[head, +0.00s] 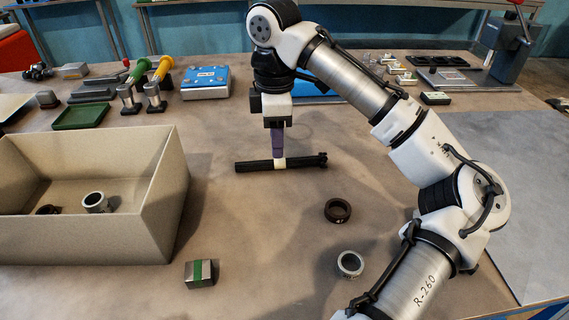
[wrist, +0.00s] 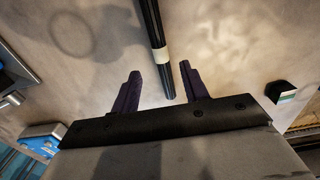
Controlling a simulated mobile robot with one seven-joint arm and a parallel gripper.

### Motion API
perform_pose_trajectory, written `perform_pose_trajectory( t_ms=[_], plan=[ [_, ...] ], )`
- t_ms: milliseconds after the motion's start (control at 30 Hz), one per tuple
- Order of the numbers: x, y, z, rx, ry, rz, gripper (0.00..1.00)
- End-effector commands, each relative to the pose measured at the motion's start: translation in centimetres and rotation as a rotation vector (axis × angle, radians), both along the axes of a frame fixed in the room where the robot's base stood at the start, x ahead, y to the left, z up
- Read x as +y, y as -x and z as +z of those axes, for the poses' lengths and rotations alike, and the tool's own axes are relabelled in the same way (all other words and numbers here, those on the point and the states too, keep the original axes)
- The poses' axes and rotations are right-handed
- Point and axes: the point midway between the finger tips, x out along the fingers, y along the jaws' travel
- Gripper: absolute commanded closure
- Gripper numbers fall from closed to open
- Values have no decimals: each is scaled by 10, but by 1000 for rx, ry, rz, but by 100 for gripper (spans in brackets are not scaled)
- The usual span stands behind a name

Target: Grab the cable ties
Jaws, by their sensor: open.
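The cable ties (head: 250,167) are a long, thin black bundle with a pale band around the middle. They lie flat on the table, running left to right in the head view. My gripper (head: 279,154) points down right over the banded middle. In the wrist view the bundle (wrist: 149,20) runs down between the two dark purple fingers of my gripper (wrist: 159,69), with the pale band near fingertip level. The fingers are open, with a gap visible on both sides of the bundle. In the head view the fingers hide part of the middle.
A large beige bin (head: 95,240) stands at the left, with rings inside. A dark ring (head: 338,204), a metal ring (head: 350,257) and a green-banded metal block (head: 201,280) lie in front. A blue box (head: 206,75) and a green tray (head: 82,115) are behind.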

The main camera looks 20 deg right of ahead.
Motion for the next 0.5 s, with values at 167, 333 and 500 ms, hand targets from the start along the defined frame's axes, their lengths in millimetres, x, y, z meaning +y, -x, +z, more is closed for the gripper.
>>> perform_pose_trajectory(
  t_ms=[167,333,500],
  plan=[
    [-4,3,-17,1,0,-2,55],
    [-6,5,-42,2,1,-3,55],
    [-5,5,-53,0,0,-3,55]
  ],
)
